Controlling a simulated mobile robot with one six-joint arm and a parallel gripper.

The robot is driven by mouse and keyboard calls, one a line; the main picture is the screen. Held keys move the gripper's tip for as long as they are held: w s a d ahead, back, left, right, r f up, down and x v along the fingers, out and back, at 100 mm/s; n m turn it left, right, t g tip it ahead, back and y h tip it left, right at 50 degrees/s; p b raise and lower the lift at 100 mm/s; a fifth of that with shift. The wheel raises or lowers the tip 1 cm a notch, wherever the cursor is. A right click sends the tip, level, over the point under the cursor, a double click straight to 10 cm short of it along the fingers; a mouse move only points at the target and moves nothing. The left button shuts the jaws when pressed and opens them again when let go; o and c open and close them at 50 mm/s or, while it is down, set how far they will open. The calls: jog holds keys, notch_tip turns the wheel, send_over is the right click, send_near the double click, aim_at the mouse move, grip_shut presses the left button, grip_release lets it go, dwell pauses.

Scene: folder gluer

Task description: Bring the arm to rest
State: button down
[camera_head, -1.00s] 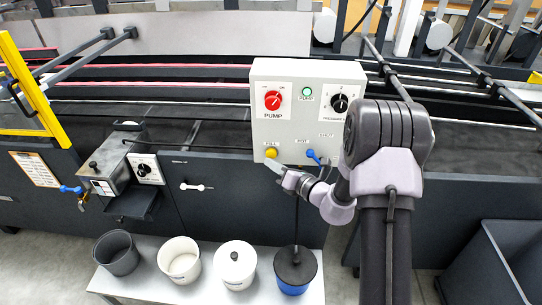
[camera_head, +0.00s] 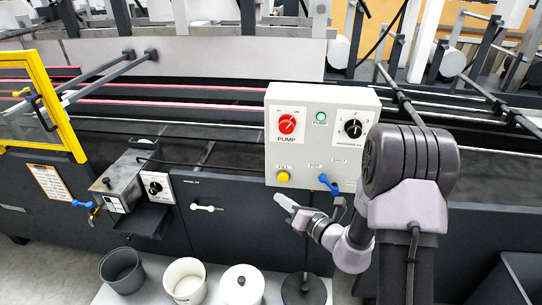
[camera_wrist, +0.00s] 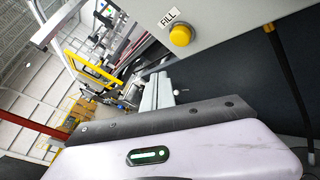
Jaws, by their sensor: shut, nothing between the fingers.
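My gripper (camera_head: 285,203) is shut and empty in the head view, in front of the dark machine side, just below the pump box. My arm comes in from the right and bends at a large dark joint. In the wrist view my gripper (camera_wrist: 157,92) points away from the camera with its fingers together. The pump box (camera_head: 275,150) hangs above it, with a red pump knob (camera_head: 287,124), a green lamp (camera_head: 320,117), a black knob (camera_head: 353,128), a yellow fill button (camera_head: 283,176) and a blue lever (camera_head: 328,184). The yellow button also shows in the wrist view (camera_wrist: 181,35).
A grey pot (camera_head: 122,270), a white pot (camera_head: 185,279), a lidded white pot (camera_head: 242,285) and a dark-lidded pot (camera_head: 304,290) stand on a low table below. A metal glue unit (camera_head: 123,182) sits left. A grey bin (camera_head: 520,275) stands lower right.

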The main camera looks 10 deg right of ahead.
jog(key=s+a+r+n+g+y, duration=0.4)
jog(key=s+a+r+n, duration=0.1)
jog(key=a+r+n, duration=0.35)
jog(key=s+a+r+n+g, duration=0.2)
jog(key=s+a+n+g, duration=0.15)
jog(key=s+n, duration=0.3)
jog(key=s+a+r+n+g, duration=0.3)
jog(key=s+a+n, duration=0.15)
jog(key=s, duration=0.35)
jog(key=s+d+r+n+t+h, duration=0.1)
jog(key=s+d+n+h, duration=0.8)
jog(key=n, duration=0.5)
jog(key=s+d, duration=0.2)
jog(key=d, duration=0.1)
jog(key=shift+s+d+r+t, duration=0.2)
jog(key=shift+s+r+t, duration=0.1)
jog(key=shift+r+t, duration=0.05)
